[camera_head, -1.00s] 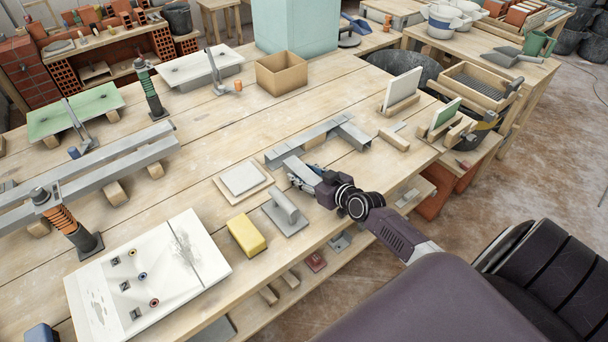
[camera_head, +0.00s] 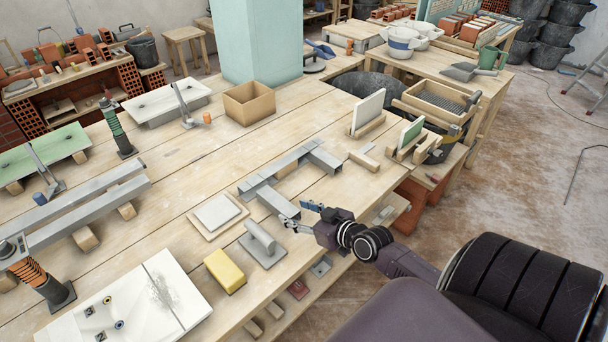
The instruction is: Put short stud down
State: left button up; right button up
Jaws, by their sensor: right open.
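The short stud (camera_head: 276,203), a grey metal channel piece, lies on the wooden table near its front edge. Its far end is close to a longer grey channel (camera_head: 270,174), and I cannot tell whether they touch. My right gripper (camera_head: 300,214) is open at the stud's near end, with its fingers spread apart; whether a finger still touches the stud is too small to tell. Another short grey channel (camera_head: 323,159) lies at the long channel's far end. My left gripper is not in view.
A grey float (camera_head: 262,245), a yellow sponge (camera_head: 225,270) and a pale square tile (camera_head: 217,212) lie left of the stud. A wooden piece (camera_head: 364,160) and upright boards in holders (camera_head: 368,112) stand right. A cardboard box (camera_head: 249,103) is behind.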

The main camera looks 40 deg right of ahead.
jog(key=shift+v, duration=1.45)
jog(key=shift+w+r, duration=0.1)
jog(key=shift+r, duration=0.05)
jog(key=shift+d, duration=0.1)
